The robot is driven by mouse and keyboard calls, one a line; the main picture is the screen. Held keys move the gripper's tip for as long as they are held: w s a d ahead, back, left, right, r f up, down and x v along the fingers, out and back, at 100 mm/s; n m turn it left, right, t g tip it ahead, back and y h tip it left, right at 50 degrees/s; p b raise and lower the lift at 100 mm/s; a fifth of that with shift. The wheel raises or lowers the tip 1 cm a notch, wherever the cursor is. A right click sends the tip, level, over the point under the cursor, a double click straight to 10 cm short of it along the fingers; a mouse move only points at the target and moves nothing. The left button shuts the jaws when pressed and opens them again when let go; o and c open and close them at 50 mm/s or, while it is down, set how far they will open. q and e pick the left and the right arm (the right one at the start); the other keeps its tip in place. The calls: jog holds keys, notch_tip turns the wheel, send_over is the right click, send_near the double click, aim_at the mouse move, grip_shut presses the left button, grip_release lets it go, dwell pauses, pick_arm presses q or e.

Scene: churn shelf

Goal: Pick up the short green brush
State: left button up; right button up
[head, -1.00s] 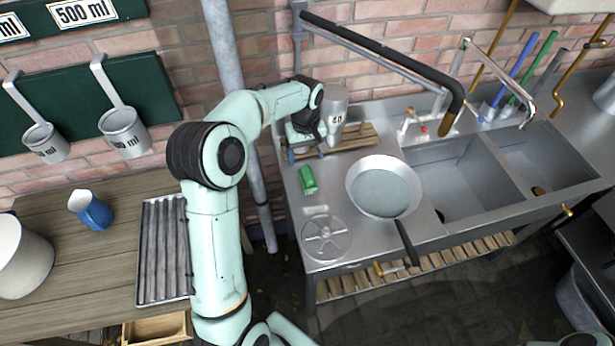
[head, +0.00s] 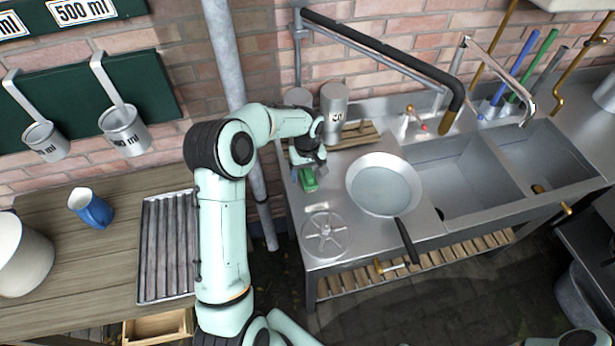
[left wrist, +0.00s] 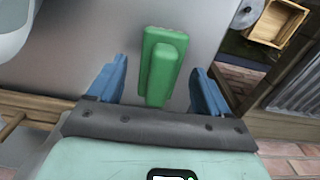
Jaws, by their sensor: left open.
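The short green brush (head: 309,181) lies on the left part of the metal counter, partly hidden by my left gripper in the head view. In the left wrist view the green brush (left wrist: 161,66) shows as a green block with a raised part on top. My left gripper (head: 308,168) is above the brush. In the left wrist view the open gripper's (left wrist: 160,84) blue fingers are on either side of the brush's near end, with gaps on both sides. I cannot tell the height left between fingers and counter. My right gripper is not in view.
A pan (head: 383,187) lies right of the brush, its handle over the counter's front edge. A round metal disc (head: 325,234) lies in front. A metal canister (head: 334,108) stands behind by a wooden rack (head: 356,134). Sinks (head: 462,176) are further right.

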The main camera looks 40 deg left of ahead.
aim_at(308, 171)
pick_arm(q)
jog(key=c, duration=1.2)
jog(key=shift+r, duration=0.1)
notch_tip(308, 171, up, 20)
jog(key=shift+f+p, duration=0.1)
jog(key=shift+p, duration=0.25)
jog(key=o, duration=0.6)
jog(key=shift+c, duration=0.2)
jog(key=c, duration=0.4)
